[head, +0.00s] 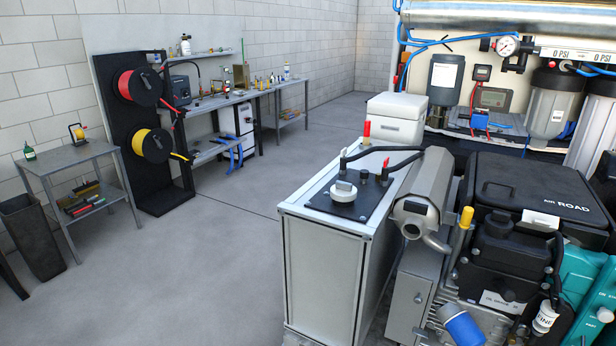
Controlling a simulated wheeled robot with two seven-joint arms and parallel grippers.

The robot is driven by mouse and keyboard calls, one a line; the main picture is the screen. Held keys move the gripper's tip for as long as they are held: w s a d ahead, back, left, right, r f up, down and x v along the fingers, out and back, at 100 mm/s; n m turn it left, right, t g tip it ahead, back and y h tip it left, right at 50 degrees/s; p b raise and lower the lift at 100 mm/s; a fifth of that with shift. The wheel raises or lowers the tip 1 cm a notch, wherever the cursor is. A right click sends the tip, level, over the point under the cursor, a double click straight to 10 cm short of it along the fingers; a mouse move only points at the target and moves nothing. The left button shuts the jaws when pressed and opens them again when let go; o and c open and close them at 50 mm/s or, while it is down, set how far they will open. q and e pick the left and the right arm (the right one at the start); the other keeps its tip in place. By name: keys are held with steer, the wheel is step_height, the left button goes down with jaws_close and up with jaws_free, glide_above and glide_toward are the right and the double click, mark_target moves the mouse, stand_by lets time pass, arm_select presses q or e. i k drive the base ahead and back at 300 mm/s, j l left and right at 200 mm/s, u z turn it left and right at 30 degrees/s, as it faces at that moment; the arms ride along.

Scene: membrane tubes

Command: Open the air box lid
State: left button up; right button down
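The black air box lid (535,187) is at the right in the head view, lying flat and closed on top of an engine unit. White lettering that reads roughly "AIR ROAD" is near its right corner. A small white label (541,220) is at its front edge. The lid's right edge lies close to the picture's border. The latches are not clear at this size. Neither of my grippers is in view.
A grey cabinet (322,273) with a black top plate and hoses stands left of the engine. Open floor (190,270) lies to the left, before a bench (72,160).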

mark_target(533, 177)
steer(key=z, duration=1.3)
steer(key=i+l+u, duration=0.25)
steer(key=i+j, duration=0.05)
steer(key=j, duration=0.05)
